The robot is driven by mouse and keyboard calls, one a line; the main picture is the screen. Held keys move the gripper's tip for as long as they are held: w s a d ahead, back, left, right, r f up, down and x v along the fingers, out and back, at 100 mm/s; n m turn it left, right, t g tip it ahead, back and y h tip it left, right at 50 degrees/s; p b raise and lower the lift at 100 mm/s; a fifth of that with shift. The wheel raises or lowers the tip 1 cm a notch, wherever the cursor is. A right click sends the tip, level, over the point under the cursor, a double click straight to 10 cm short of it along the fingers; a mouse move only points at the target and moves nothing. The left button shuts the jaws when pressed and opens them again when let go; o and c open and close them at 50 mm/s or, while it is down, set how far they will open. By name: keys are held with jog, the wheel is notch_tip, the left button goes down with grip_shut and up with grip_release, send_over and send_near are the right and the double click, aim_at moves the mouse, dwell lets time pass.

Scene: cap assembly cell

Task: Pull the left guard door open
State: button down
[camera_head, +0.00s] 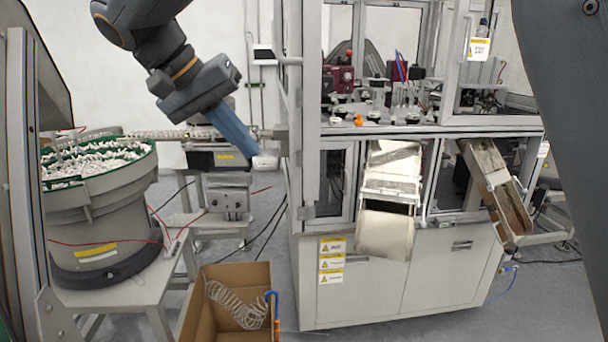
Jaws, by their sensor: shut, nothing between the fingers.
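The left guard door (310,100) is a grey framed panel at the left of the machine front. It looks swung outward and nearly edge-on, and the bay behind it shows uncovered. My gripper (265,161) points down and right from the upper left, with pale fingertips at the end of a blue section. It is shut and empty, just left of the door's frame. I cannot tell whether it touches the door. The door's handle cannot be made out clearly.
A bowl feeder (105,215) full of white caps stands at left. A cardboard box (195,310) with a coiled hose is on the floor in front. A metal chute (388,190) and a second chute (500,195) jut from the machine. Clear floor lies at lower right.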

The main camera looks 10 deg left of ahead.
jog(key=w+d+f+p, duration=0.4)
jog(key=d+f, duration=0.1)
jog(key=d, duration=0.3)
jog(key=shift+w+f+m, duration=0.15)
jog(key=shift+f+m, duration=0.05)
jog(key=shift+m, duration=0.2)
dwell(0.4)
